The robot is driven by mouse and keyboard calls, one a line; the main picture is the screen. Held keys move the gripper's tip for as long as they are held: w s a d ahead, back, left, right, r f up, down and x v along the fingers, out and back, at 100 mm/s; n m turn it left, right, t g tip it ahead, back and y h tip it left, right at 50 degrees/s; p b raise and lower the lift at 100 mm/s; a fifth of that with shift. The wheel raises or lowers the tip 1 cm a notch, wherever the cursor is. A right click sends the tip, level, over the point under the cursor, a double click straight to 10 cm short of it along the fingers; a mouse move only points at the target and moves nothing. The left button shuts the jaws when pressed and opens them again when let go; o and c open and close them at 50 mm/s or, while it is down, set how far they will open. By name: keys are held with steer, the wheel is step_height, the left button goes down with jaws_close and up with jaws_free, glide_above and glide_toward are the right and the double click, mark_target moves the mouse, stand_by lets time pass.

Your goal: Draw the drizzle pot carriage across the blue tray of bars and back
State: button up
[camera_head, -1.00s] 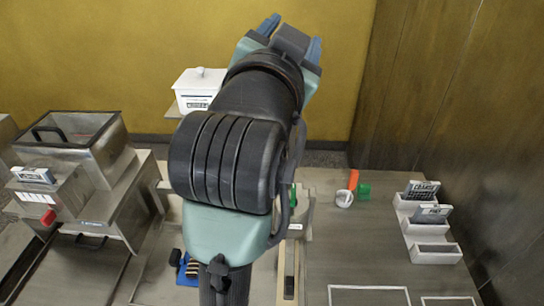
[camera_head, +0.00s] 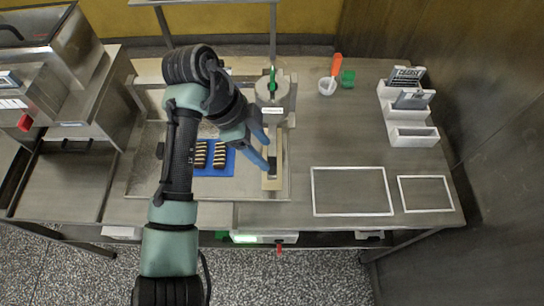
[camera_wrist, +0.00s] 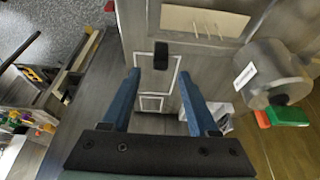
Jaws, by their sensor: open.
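The blue tray (camera_head: 231,166) lies on the metal bench in the head view and holds two rows of dark, pale-striped bars (camera_head: 219,155). Right of it is a long pale strip (camera_head: 278,178). A round grey drizzle pot (camera_head: 271,90) with a green handle and a white label stands at the strip's far end, and shows at the right of the wrist view (camera_wrist: 268,75). A black knob (camera_wrist: 161,56) shows between and just beyond my fingertips in the wrist view. My gripper (camera_head: 267,149) is open, its blue fingers apart above the strip. Contact with the knob is not visible.
White outlined rectangles (camera_head: 352,191) mark clear bench at the right. A white cup (camera_head: 327,86), orange and green items and white card bins (camera_head: 413,136) stand behind them. A metal machine (camera_head: 50,70) stands at the left. A raised shelf spans the back.

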mark_target(271, 160)
steer(key=p+x, duration=0.1)
steer(key=x, duration=0.4)
steer(key=shift+d+f, duration=0.1)
steer(key=shift+f, duration=0.25)
jaws_close()
stand_by(1.1)
